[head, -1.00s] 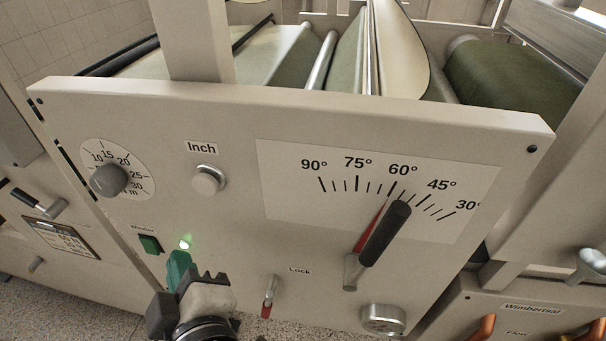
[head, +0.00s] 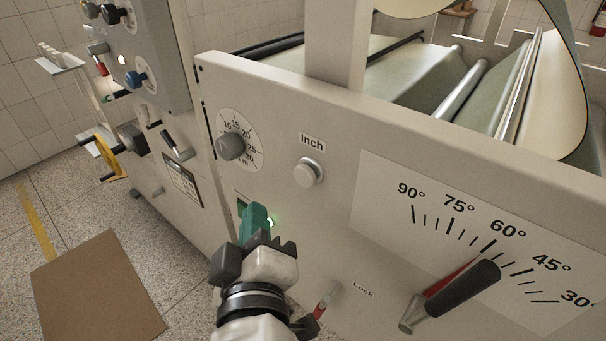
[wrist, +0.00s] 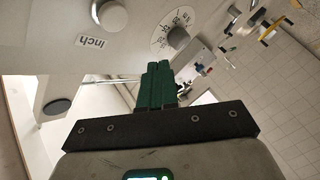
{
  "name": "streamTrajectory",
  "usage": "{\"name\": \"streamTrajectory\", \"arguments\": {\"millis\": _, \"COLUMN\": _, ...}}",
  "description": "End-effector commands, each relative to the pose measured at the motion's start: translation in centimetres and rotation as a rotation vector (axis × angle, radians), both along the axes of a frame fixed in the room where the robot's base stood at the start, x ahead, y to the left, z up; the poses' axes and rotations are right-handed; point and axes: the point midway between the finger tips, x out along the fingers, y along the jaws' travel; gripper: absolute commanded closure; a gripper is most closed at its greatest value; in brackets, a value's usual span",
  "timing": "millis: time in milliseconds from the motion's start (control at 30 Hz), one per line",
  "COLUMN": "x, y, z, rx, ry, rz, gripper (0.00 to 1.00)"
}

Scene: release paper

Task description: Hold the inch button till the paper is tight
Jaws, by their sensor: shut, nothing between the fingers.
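The Inch button (head: 308,172) is a round pale knob on the beige panel, under its "Inch" label. It also shows at the top of the wrist view (wrist: 111,15). My gripper (head: 256,218) has green fingers, shut and empty, below and left of the button and apart from it. In the wrist view my gripper (wrist: 158,75) points up past the panel. A cream sheet (head: 552,85), apparently the paper, has a curved lower edge behind the panel. I cannot tell how tight it is.
A dial (head: 232,147) sits left of the button. A black-handled lever (head: 463,290) sticks out at the lower right, on an angle scale. A small lever (head: 324,300) stands by "Lock". Another control cabinet (head: 140,60) is at left. A brown mat (head: 98,290) lies on the floor.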

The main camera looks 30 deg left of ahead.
Motion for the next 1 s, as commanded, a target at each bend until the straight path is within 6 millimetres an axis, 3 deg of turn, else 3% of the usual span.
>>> {"name": "streamTrajectory", "arguments": {"millis": 300, "x": 4.3, "y": -0.4, "z": 0.2, "rx": 0.000, "ry": 0.000, "rz": -0.004, "gripper": 1.00}}
{"name": "streamTrajectory", "arguments": {"millis": 500, "x": 6.0, "y": -0.5, "z": 0.1, "rx": -0.001, "ry": 0.000, "rz": -0.002, "gripper": 1.00}}
{"name": "streamTrajectory", "arguments": {"millis": 1000, "x": 6.5, "y": -0.6, "z": 0.0, "rx": 0.000, "ry": 0.000, "rz": -0.001, "gripper": 1.00}}
